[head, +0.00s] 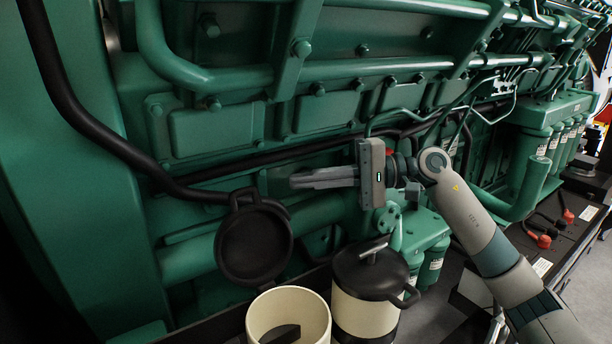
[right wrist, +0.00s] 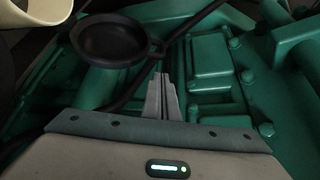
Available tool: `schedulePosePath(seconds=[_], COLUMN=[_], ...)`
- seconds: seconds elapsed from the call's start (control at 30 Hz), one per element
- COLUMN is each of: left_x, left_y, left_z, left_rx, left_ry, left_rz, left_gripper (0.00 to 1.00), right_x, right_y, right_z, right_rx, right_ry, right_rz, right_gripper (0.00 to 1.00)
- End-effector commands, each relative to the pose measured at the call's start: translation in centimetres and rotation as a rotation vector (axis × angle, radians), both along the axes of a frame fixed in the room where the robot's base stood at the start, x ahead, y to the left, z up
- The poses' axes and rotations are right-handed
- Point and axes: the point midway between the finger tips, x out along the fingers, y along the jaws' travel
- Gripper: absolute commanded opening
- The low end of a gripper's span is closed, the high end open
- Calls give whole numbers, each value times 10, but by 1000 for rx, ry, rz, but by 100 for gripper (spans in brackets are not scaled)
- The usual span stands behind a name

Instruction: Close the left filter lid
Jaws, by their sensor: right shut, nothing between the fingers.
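The left filter lid (head: 254,240) is black and round and stands open, tilted up behind its cream filter canister (head: 288,318), whose open mouth faces up. The lid also shows in the right wrist view (right wrist: 112,41), ahead and to the left of the fingers, with a gap between. My right gripper (head: 292,181) is shut and empty, above and to the right of the lid, its fingers pointing left. Its fingertips show in the right wrist view (right wrist: 162,76). The right filter canister (head: 364,310) has its black lid (head: 370,270) down on it. My left gripper is not in view.
The green engine block (head: 220,130) with pipes and bolted covers fills the space behind. A black hose (head: 130,150) runs down from the upper left to near the open lid. Green filters (head: 432,262) stand right of the canisters, below my right arm.

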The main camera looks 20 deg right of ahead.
Motion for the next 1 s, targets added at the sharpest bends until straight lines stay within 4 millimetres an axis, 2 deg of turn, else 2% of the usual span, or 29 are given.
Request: schedulePosePath(seconds=[0.03, 0.2, 0.5, 0.7, 1.0], left_x=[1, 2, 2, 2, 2], left_y=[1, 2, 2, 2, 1], left_z=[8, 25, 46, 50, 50], left_rx=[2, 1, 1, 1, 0], left_ry=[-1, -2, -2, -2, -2], left_rz=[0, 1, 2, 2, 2], left_gripper=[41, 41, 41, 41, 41], right_x=[1, 10, 23, 26, 26], right_y=[7, 31, 67, 76, 76], right_z=[4, 3, -2, -6, -6], right_rx=[0, 0, 2, 0, 0], right_ry=[0, 0, 1, 0, 0], right_rz=[3, 3, 2, 0, 0], right_gripper=[0, 0, 0, 0, 0])
